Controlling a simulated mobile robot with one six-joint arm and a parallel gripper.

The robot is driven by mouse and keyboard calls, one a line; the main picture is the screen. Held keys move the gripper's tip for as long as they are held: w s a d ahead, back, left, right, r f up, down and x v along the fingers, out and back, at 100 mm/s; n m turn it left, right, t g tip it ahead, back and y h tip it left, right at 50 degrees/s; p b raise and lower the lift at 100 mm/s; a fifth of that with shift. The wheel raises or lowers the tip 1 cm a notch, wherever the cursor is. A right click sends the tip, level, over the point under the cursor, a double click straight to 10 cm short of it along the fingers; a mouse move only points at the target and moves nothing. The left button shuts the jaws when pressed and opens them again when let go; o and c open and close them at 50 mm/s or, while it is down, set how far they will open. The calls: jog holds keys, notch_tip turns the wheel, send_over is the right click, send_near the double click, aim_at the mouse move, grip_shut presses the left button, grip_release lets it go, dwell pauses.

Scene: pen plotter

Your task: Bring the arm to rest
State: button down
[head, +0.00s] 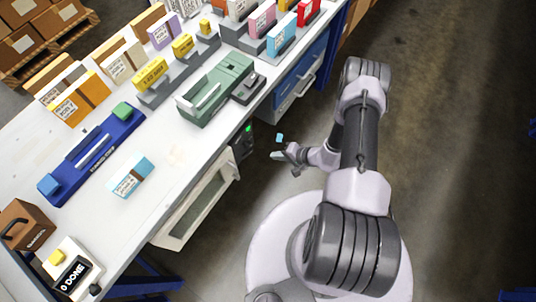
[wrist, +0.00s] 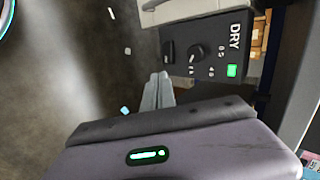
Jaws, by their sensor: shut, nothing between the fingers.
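My gripper (head: 278,154) hangs beside the bench, past its right edge in the head view, above the floor. In the wrist view my gripper (wrist: 162,78) has its two fingers together with nothing between them. It is close to a dark control panel (wrist: 205,48) marked DRY, which has knobs and a lit green button (wrist: 232,71). The panel also shows on the bench side in the head view (head: 243,142). I cannot tell whether the fingers touch it.
The white bench (head: 160,205) carries a blue plotter (head: 95,155), a green device (head: 215,90), several boxes and a counter (head: 74,272) reading "0 DONE". A white-framed door (head: 197,200) is below its edge. Small pale scraps (wrist: 124,110) show against the floor. Floor at right is clear.

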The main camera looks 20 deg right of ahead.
jog(key=shift+s+d+r, duration=0.2)
jog(key=shift+d+r, duration=0.05)
jog(key=shift+d, duration=0.05)
